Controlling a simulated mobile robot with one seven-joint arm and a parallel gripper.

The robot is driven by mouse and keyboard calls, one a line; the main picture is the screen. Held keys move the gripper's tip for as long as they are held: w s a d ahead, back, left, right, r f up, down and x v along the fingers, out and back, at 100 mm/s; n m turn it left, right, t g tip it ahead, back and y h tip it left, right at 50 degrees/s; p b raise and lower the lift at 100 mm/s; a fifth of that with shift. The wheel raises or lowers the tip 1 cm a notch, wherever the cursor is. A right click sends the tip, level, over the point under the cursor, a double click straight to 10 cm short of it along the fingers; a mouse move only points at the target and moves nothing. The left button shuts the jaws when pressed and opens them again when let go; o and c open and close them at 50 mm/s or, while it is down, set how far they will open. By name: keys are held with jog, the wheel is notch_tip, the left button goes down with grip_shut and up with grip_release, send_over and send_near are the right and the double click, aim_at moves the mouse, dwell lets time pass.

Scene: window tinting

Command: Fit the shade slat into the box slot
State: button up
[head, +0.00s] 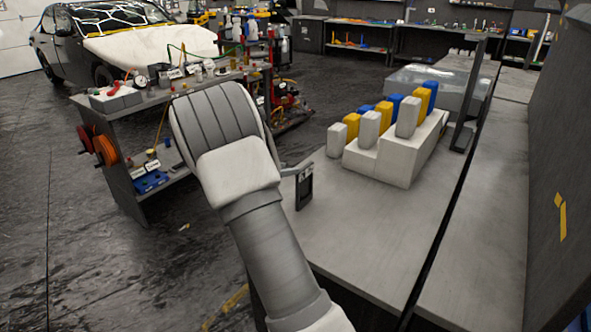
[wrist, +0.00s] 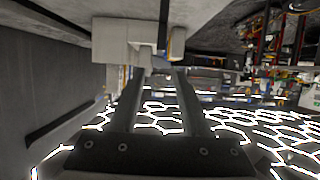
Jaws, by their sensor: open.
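I cannot make out for certain which piece is the shade slat. Upright white, yellow and blue blocks (head: 408,117) stand in rows on a white stepped block (head: 400,163) on the grey bench. A clear box (head: 447,84) sits behind them; no slot can be made out. My gripper (wrist: 162,74) is open, with two dark fingers apart and nothing seen between them. In the head view my arm hides most of it; a dark part (head: 304,188) shows at the bench's left edge, left of the stepped block. The pale stepped block also shows beyond the fingertips in the wrist view (wrist: 110,45).
A dark upright post (head: 472,90) stands on the bench right of the blocks. A grey wall panel (head: 558,150) borders the right side. The bench front (head: 375,235) is clear. A cluttered tool cart (head: 150,100) stands left, with a car (head: 60,45) behind.

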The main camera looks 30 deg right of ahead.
jog(key=s+a+r+n+g+y, duration=0.1)
jog(key=s+a+r+n+y, duration=0.25)
jog(key=s, duration=0.55)
jog(key=s+a+r+g+y, duration=0.1)
jog(key=s+a+r+y, duration=0.1)
jog(key=s+a+r, duration=0.45)
jog(key=s+a+r+n+t+y, duration=0.1)
jog(key=s+a+n+y, duration=0.2)
jog(key=s+a, duration=0.4)
jog(key=s+a+r+n+t+y, duration=0.1)
jog(key=s+a+n+y, duration=0.2)
jog(key=s, duration=1)
jog(key=a+n, duration=0.3)
jog(key=shift+a+r+t+y, duration=0.3)
jog(key=shift+a+r+y, duration=0.05)
jog(key=shift+o, duration=0.4)
jog(key=shift+s+a+n, duration=0.15)
jog(key=shift+a+n, duration=0.2)
jog(key=shift+n, duration=0.1)
